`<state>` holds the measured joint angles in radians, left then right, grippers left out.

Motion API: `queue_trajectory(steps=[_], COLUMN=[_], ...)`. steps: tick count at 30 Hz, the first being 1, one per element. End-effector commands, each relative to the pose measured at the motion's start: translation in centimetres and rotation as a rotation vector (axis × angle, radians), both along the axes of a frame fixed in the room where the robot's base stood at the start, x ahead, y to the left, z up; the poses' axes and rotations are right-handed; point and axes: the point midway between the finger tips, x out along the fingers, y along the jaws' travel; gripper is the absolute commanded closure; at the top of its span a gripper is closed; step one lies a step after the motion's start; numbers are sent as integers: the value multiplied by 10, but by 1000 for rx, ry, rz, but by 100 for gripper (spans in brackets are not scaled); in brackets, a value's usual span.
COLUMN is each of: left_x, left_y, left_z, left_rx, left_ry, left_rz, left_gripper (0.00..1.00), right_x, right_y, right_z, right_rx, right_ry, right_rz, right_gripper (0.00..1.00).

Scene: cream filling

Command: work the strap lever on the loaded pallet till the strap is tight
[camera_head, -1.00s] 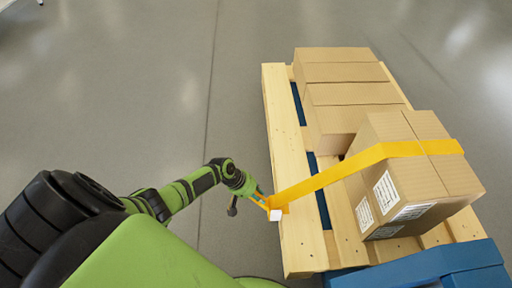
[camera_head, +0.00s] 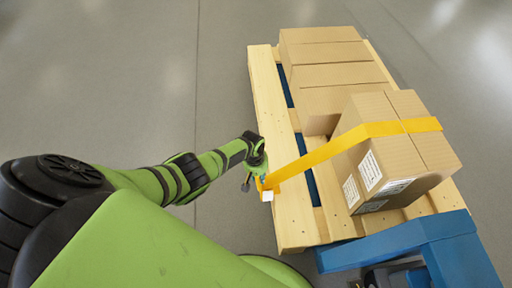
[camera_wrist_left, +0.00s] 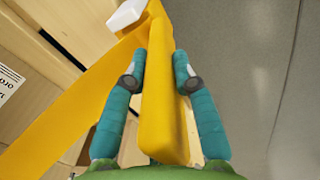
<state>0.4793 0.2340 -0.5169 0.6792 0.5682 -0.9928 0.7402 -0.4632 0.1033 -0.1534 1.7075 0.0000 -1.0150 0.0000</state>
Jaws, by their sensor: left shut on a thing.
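The yellow strap lever (camera_wrist_left: 162,90) shows large in the left wrist view, its long handle between the two teal fingers. My left gripper (camera_head: 259,176) is shut on it at the left edge of the pallet (camera_head: 265,110). In the head view my gripper hides much of the lever. A white block (camera_head: 267,196) sits at the lever's foot; it also shows in the left wrist view (camera_wrist_left: 126,14). The yellow strap (camera_head: 318,157) runs from there up and over the near carton (camera_head: 375,150). I cannot tell how tight it is. My right gripper is out of view.
More brown cartons (camera_head: 335,75) stand on the far part of the pallet. A blue frame (camera_head: 400,243) with dark parts under it lies at the pallet's near right end. The grey floor left of the pallet is clear.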

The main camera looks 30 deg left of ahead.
Motion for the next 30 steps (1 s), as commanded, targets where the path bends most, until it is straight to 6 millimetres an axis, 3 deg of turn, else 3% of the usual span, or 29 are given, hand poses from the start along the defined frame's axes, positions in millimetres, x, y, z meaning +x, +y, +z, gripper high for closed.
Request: queue_trajectory(steps=[5,6,7,20,30], left_x=[-5,-5,-5,-1,-4], left_y=[-3,-3,-2,0,3], left_z=[-3,-3,-3,1,30], left_rx=[-4,-5,-5,-3,-3], left_ry=[11,10,10,3,0], left_rz=[-1,-1,0,1,-1], left_gripper=[100,57,45,45,45], right_x=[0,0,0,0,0], right_y=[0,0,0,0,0], right_z=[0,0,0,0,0], right_rx=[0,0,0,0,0], right_ry=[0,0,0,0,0], right_rz=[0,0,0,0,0], right_gripper=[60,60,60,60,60])
